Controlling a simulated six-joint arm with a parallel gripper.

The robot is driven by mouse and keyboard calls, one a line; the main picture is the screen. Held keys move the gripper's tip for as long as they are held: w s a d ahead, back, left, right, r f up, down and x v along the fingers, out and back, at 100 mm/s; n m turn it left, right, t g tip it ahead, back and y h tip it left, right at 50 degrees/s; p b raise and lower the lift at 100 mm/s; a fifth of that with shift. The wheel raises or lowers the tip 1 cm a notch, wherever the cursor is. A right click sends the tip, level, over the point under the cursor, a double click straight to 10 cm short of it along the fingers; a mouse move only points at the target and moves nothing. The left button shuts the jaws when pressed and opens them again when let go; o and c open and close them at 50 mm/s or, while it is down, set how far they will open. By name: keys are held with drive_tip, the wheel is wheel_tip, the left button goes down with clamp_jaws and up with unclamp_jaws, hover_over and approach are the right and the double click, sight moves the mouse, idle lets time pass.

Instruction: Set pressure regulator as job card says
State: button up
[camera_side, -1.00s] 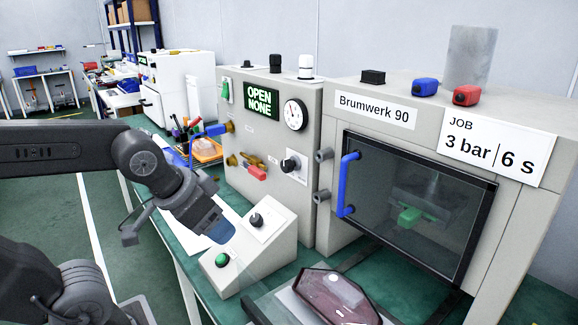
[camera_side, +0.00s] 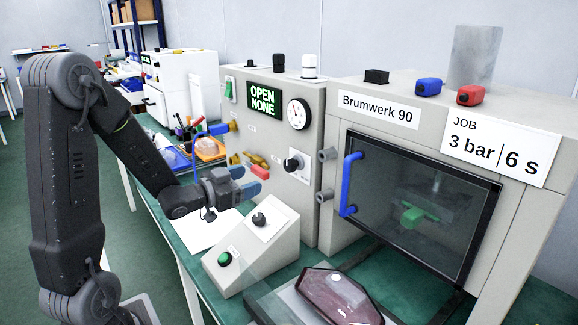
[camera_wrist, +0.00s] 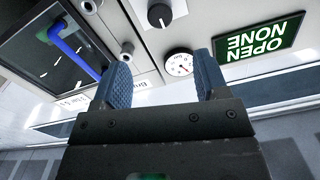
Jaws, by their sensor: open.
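The job card (camera_side: 498,148) on the machine's right front reads "3 bar | 6 s". A black regulator knob (camera_side: 292,165) on a white plate sits on the control cabinet front, below a round pressure gauge (camera_side: 299,114). My gripper (camera_side: 250,180) is open and empty in front of the cabinet, left of and a little below the knob. In the wrist view, upside down, the blue fingers stand apart, with the gauge (camera_wrist: 179,64) showing between them and the knob (camera_wrist: 159,15) beyond. The gauge needle is too small to read surely.
A green display (camera_side: 264,100) reads "OPEN NONE". A red-handled valve (camera_side: 260,171) is close behind the fingers. A sloped box (camera_side: 252,247) with a black knob and green button stands below. The blue door handle (camera_side: 348,184) is to the right; a dark red lamp (camera_side: 338,296) lies in front.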

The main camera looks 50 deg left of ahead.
sight(287, 166)
drive_tip(key=w, duration=1.3)
drive_tip(key=shift+w, duration=0.3)
drive_tip(key=shift+c, duration=0.2)
drive_tip(key=c, duration=0.9)
